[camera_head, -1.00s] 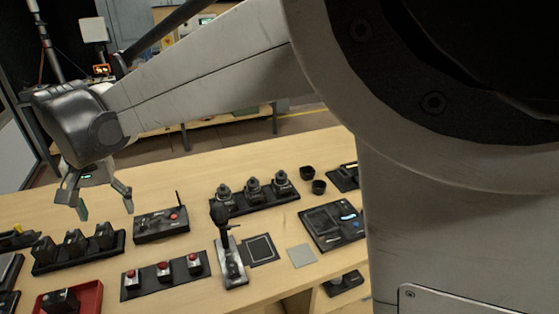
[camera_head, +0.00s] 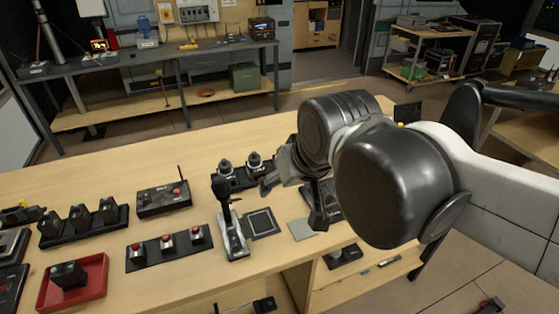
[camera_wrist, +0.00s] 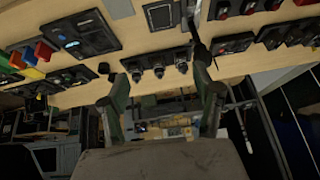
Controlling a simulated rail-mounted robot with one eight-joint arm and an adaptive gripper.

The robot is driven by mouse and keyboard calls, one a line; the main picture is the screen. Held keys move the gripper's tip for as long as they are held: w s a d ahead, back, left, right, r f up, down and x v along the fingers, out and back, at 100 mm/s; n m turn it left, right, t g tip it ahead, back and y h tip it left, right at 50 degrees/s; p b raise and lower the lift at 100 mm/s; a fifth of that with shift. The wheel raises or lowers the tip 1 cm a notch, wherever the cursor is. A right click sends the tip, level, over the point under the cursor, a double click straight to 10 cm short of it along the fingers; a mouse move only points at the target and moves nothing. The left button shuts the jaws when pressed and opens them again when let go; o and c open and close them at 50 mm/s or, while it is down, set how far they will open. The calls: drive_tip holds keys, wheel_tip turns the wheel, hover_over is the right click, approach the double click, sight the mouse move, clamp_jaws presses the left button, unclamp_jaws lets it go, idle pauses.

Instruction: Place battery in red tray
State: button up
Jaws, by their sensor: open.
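The red tray (camera_head: 103,264) lies at the near left of the bench in the head view. A black block that looks like a battery (camera_head: 68,275) sits inside it, with red floor visible around it. Several similar black blocks (camera_head: 80,217) stand in a black holder just behind the tray. My gripper (camera_head: 292,203) is far to the right of the tray, above the right part of the bench. In the wrist view its two fingers (camera_wrist: 164,92) are spread apart with nothing held between them. The red tray is not clearly visible in the wrist view.
A joystick (camera_head: 230,225), a panel of red buttons (camera_head: 168,248) and a control box (camera_head: 163,198) stand between the tray and my gripper. Black knobbed units (camera_head: 240,172) are just left of my gripper. The bench's back left is clear (camera_head: 90,185).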

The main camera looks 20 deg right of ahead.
drive_tip(key=shift+t+h, duration=0.3)
drive_tip(key=shift+t, duration=0.1)
drive_tip(key=s+d+f, duration=0.2)
drive_tip(key=s+d, duration=0.1)
drive_tip(key=shift+s+d+f, duration=0.2)
drive_tip(key=shift+s+d, duration=0.05)
wheel_tip(320, 180, down, 4)
drive_tip(key=b, duration=0.3)
drive_tip(key=shift+r+b, duration=0.2)
drive_tip(key=shift+b, duration=0.15)
